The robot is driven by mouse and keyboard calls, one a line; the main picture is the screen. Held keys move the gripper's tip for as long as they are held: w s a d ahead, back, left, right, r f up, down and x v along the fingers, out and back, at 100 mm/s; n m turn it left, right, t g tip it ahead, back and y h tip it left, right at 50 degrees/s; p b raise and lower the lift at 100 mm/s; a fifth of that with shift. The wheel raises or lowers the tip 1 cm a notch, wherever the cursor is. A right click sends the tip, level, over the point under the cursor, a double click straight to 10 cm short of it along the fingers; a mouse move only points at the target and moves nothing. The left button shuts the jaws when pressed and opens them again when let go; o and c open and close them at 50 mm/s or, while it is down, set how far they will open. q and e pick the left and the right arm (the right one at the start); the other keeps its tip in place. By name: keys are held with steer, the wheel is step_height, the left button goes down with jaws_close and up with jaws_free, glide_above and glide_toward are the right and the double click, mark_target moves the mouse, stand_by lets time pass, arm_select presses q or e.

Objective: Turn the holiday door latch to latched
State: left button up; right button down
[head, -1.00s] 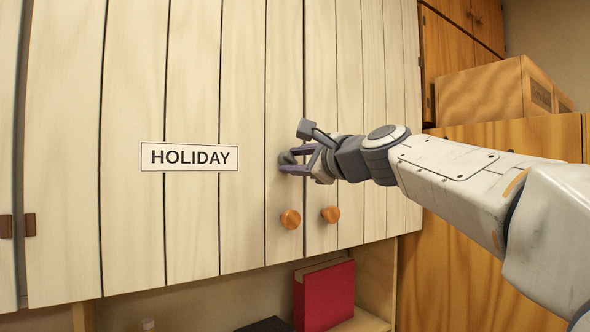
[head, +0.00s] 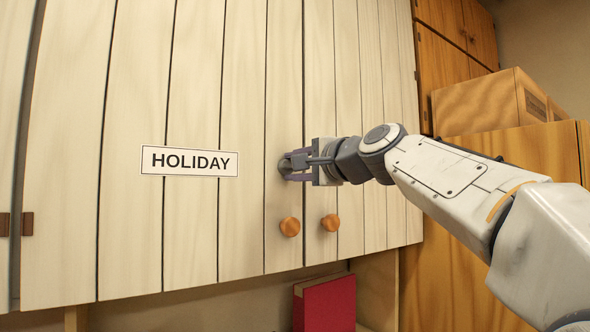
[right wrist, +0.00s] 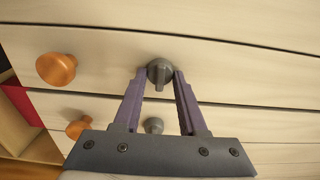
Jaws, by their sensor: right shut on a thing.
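The holiday door is the pale plank door with the white HOLIDAY label (head: 189,161). Its latch is a round dark grey knob (head: 284,166) with a raised bar, near the door's right edge. In the right wrist view the latch (right wrist: 160,72) sits between my fingertips, its bar pointing across the door seam toward a small grey peg (right wrist: 154,125). My right gripper (head: 293,166) is shut on the latch, one purple finger on each side. In the head view the fingers hide much of the latch. My left gripper is not in view.
Two round wooden knobs, one on the holiday door (head: 290,227) and one on the neighbouring door (head: 330,222), sit below my gripper. A red book (head: 325,303) stands on the open shelf underneath.

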stand_by(0.4)
steer(key=shift+c, duration=2.4)
jaws_free()
steer(key=b+v, duration=0.4)
steer(key=v, duration=0.6)
steer(key=shift+s+b, duration=0.2)
steer(key=shift+b, duration=0.2)
steer(key=shift+d, duration=0.15)
